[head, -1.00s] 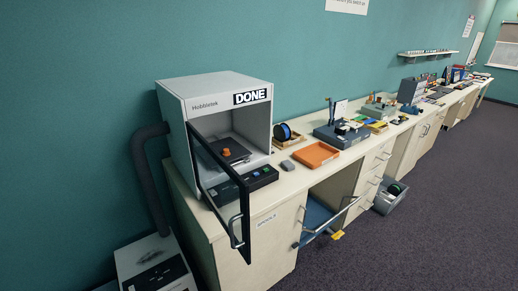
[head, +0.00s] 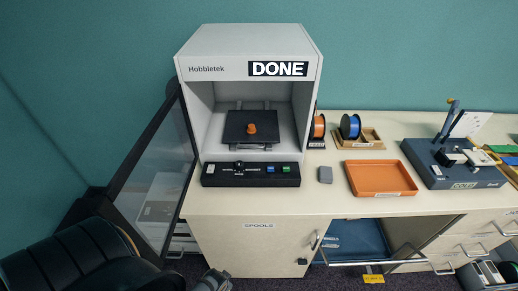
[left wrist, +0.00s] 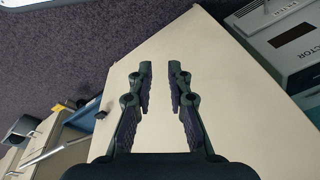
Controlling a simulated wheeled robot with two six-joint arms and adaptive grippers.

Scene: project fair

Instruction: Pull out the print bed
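The print bed (head: 264,127) is a dark square plate inside the open white printer (head: 250,50), which bears a DONE sign. A small orange print (head: 250,128) sits on the bed. The printer's glass door (head: 155,170) is swung open to the left. My left arm comes in at the lower left of the head view, in front of the door. In the left wrist view my left gripper (left wrist: 159,75) has its fingers apart with nothing between them, over a pale cabinet surface. My right gripper is not clearly in view.
The black control panel (head: 250,174) is in front of the printer's opening. A cabinet door marked SPOOLS (head: 260,240) is below.

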